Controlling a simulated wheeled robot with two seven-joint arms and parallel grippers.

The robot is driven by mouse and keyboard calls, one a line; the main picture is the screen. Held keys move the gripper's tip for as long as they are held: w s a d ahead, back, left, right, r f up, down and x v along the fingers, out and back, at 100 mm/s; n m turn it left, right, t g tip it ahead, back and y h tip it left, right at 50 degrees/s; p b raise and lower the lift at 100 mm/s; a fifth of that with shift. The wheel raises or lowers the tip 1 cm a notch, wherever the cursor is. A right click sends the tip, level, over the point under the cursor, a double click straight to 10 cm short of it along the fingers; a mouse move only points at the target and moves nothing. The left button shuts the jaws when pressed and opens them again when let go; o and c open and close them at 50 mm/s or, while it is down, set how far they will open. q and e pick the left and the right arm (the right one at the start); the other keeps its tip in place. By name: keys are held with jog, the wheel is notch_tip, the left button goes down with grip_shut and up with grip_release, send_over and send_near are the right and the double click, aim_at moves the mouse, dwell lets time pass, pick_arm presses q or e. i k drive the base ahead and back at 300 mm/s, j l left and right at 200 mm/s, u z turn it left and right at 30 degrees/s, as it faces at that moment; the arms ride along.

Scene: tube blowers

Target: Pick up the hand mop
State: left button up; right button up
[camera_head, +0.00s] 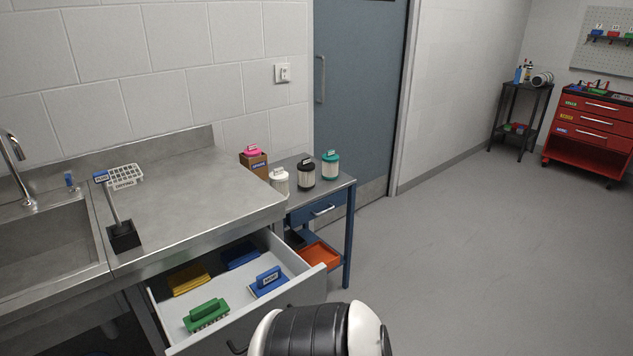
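An open drawer (310,290) under the steel counter holds several cleaning tools. One is a blue block with an upright labelled handle (268,282), near the drawer's right side. A green brush (206,314) lies nearer the front, and a yellow piece (188,278) and a darker blue piece (240,255) lie further back. The labels are too small to read surely, so I cannot tell which tool is the hand mop. Neither of my grippers shows. A black and white part of my own body at the bottom centre hides the drawer's near right front.
The steel counter (190,205) carries a black-based upright tool (123,236) and a white rack (125,176) beside the sink (40,240). A blue side table (345,182) with several canisters stands right of the drawer. Grey floor (480,240) is clear to the right.

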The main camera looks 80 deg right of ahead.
aim_at(267, 282)
jog(key=z, duration=2.25)
